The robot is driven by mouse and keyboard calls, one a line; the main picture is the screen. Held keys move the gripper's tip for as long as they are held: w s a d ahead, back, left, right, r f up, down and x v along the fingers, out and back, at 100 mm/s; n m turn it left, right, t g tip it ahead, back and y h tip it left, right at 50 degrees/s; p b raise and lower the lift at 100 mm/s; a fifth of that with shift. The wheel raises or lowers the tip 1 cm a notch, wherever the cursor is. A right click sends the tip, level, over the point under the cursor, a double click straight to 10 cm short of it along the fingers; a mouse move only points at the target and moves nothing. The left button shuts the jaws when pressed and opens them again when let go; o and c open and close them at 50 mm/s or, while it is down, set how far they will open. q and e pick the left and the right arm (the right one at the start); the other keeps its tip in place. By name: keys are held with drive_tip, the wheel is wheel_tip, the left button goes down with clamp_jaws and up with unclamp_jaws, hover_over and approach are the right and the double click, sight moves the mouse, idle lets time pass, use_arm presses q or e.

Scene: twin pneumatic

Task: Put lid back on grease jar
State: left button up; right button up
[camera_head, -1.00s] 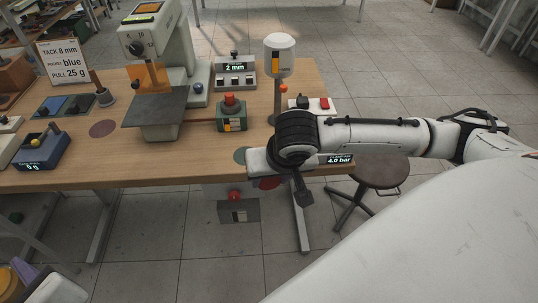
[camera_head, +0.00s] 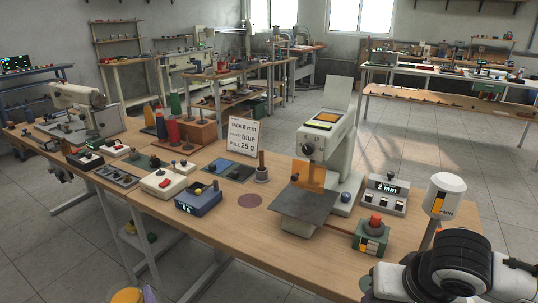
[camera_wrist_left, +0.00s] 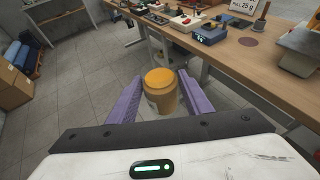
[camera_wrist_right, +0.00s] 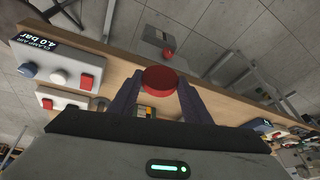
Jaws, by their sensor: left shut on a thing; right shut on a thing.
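The grease jar (camera_wrist_left: 160,98) is an amber-brown jar with a yellow-orange top, held upright between the purple fingers of my left gripper (camera_wrist_left: 158,80) in the left wrist view. The jar's yellow top also shows at the bottom edge of the head view (camera_head: 126,296). It is in front of the bench, over the floor. My right gripper (camera_wrist_right: 160,82) is shut on a round red lid (camera_wrist_right: 160,79) in the right wrist view, by the bench edge. The lid is hidden in the head view. Jar and lid are apart.
The wooden bench (camera_head: 262,246) carries a scale (camera_head: 198,199), a machine with a grey plate (camera_head: 308,207), a green box with a red button (camera_head: 372,236) and a white-topped post (camera_head: 445,195). Open floor lies in front of the bench.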

wheel_tip(320, 180, up, 7)
drive_tip(key=a+n+y, duration=0.1)
drive_tip(key=a+n, duration=0.2)
use_arm(q)
drive_tip(key=w+d+r+m+h, duration=0.1)
drive_tip(key=w+d+m+h, duration=0.3)
drive_tip(key=d, duration=0.3)
drive_tip(key=w+d+r+m+t+h, duration=0.1)
drive_tip(key=w+d+m+h, duration=0.3)
drive_tip(key=d, duration=0.4)
drive_tip(key=shift+w+t+h, duration=0.3)
drive_tip(key=shift+w+h, duration=0.4)
drive_tip(key=shift+w, duration=0.05)
drive_tip(key=shift+d, duration=0.1)
use_arm(e)
drive_tip(key=shift+r, duration=0.1)
